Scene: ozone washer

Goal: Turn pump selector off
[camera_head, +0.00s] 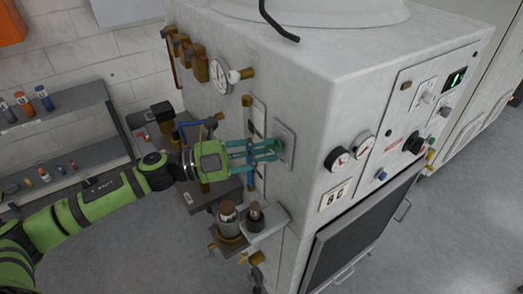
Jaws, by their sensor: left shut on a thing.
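My left gripper (277,150) reaches in from the left to the side face of the white washer cabinet (309,120). Its teal fingers are closed at a small grey plate (290,141) on that face. They are shut on a small part at the plate, which I take to be the pump selector (281,145). The fingers hide most of this part, so I cannot read its position. My right gripper is not in view.
A round gauge (220,76) and brass fittings are on the side face. Below the gripper, brown bottles (228,218) stand on a small ledge. Shelves (60,117) stand at left; grey floor is open at right.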

